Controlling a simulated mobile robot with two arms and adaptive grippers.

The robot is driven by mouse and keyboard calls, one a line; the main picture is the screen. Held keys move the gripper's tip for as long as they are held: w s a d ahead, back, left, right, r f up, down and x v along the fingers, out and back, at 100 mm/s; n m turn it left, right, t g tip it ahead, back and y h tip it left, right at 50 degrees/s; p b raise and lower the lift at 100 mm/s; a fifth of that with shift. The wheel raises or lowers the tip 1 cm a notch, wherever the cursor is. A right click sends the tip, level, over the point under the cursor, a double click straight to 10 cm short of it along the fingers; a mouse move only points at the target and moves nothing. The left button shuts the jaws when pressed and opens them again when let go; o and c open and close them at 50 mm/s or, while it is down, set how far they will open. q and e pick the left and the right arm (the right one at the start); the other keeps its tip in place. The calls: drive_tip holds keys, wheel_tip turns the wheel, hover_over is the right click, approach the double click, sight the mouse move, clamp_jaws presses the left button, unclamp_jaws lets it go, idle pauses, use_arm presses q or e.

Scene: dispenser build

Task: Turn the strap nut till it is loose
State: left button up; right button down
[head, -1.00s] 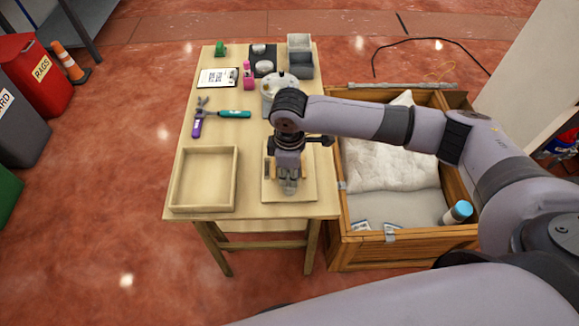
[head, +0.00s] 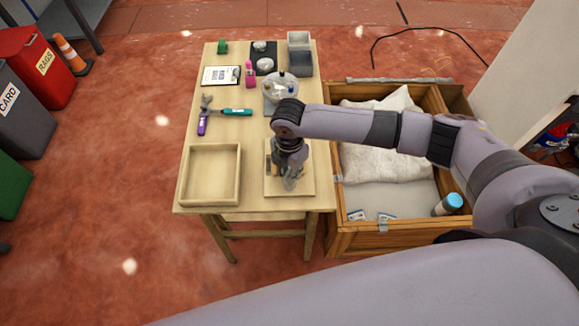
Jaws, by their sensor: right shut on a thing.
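My right gripper (head: 291,181) reaches down over a light wooden board (head: 306,186) at the front right of the table. It is shut at the board, and its fingers and wrist cover what lies between them. The strap nut cannot be made out on its own; it is hidden at the fingers. A small brown upright part (head: 268,163) shows just left of the gripper. My left gripper is not in view.
An empty wooden tray (head: 239,178) stands left of the board. Behind are a wrench (head: 204,114), a teal-handled tool (head: 237,112), a round clear-and-white part (head: 272,88), a clipboard (head: 220,76) and grey bins (head: 300,62). A wooden crate (head: 390,239) stands right of the table.

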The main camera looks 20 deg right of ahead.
drive_tip(key=n, duration=0.3)
drive_tip(key=shift+n+p, duration=0.3)
drive_tip(key=shift+p, duration=0.1)
drive_tip(key=shift+n, duration=2.3)
drive_tip(key=c, duration=1.5)
unclamp_jaws()
wheel_tip(320, 180, up, 12)
